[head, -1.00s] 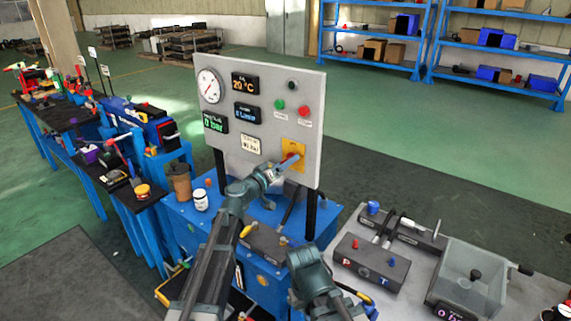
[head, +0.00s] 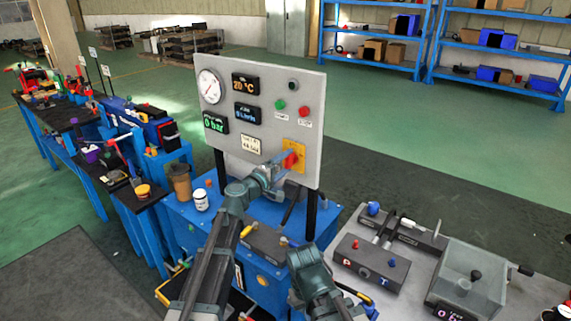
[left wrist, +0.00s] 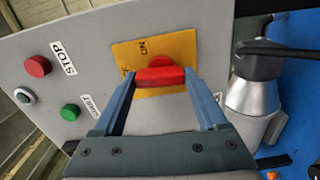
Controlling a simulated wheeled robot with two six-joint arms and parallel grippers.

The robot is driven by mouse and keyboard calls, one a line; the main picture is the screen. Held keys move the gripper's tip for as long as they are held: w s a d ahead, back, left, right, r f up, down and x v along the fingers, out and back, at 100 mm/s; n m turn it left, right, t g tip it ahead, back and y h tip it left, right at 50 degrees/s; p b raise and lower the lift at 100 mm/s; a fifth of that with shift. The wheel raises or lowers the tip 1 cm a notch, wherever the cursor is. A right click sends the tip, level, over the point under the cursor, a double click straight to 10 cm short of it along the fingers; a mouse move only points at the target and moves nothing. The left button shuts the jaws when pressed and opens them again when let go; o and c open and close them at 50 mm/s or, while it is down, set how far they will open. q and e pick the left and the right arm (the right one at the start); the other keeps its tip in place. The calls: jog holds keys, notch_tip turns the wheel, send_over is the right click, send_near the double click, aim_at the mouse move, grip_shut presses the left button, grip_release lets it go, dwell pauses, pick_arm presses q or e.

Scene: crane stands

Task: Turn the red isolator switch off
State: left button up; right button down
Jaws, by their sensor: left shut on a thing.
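The red isolator switch (head: 291,160) sits on a yellow plate (head: 301,149) at the lower right of the grey panel (head: 262,75). In the left wrist view, the red handle (left wrist: 160,76) lies between the two blue fingertips of my left gripper (left wrist: 161,79), which is shut on it. The yellow plate (left wrist: 150,51) shows an ON label, upside down in this view, above the handle. Another label at the handle's left is partly hidden. In the head view, my left gripper (head: 285,160) reaches the switch from the left. My right arm shows at bottom centre, but its jaws are hidden.
Green (head: 280,104) and red (head: 305,112) push buttons sit above the switch. A silver cylinder with a black handle (left wrist: 258,90) stands close by on the right in the wrist view.

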pick_arm(q)
jog(key=shift+n, duration=0.6)
jog(key=o, duration=1.3)
jog(key=v, duration=1.4)
